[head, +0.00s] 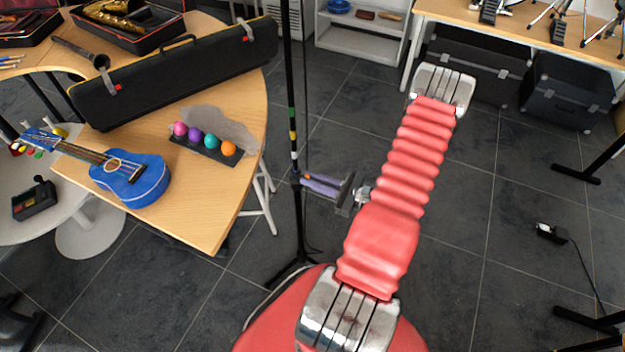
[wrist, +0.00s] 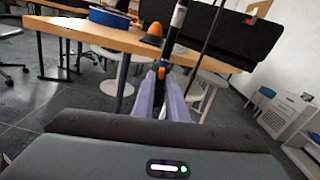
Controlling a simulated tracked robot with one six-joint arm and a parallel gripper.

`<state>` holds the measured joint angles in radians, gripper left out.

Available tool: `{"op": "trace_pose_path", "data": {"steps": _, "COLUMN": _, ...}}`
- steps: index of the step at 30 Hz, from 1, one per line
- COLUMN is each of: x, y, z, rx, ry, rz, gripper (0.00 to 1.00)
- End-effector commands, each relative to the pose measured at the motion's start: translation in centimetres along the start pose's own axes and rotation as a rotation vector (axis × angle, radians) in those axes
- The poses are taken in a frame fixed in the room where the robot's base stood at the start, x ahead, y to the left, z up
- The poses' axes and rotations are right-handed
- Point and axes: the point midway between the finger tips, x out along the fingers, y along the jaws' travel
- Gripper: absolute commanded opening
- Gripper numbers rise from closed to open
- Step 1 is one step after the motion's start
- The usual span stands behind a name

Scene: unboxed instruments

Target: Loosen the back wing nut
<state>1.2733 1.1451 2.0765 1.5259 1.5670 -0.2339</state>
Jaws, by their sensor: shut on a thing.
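A black upright stand (head: 291,90) with coloured bands rises from the floor in the head view; its pole (wrist: 178,22) is just beyond my fingertips in the wrist view. My gripper (head: 305,180) reaches the stand from the right, with its purple fingers closed at the pole. In the wrist view my gripper (wrist: 161,84) is shut on a small orange piece (wrist: 161,73), which looks like the wing nut. The fingers hide most of it, so its angle cannot be told.
Left of the stand is a wooden table (head: 235,200) with a blue ukulele (head: 135,183), egg shakers (head: 210,143) and a long black case (head: 180,72). A white stool (head: 262,190) stands partly under it.

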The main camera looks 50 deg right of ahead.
Motion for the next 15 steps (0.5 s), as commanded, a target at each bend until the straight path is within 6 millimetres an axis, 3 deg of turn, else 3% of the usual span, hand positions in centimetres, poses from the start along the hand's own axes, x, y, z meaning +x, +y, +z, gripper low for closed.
{"op": "trace_pose_path", "data": {"steps": 15, "x": -0.02, "y": 0.02, "z": -0.01, "rx": -0.213, "ry": 0.0, "rz": 0.0, "gripper": 0.0}}
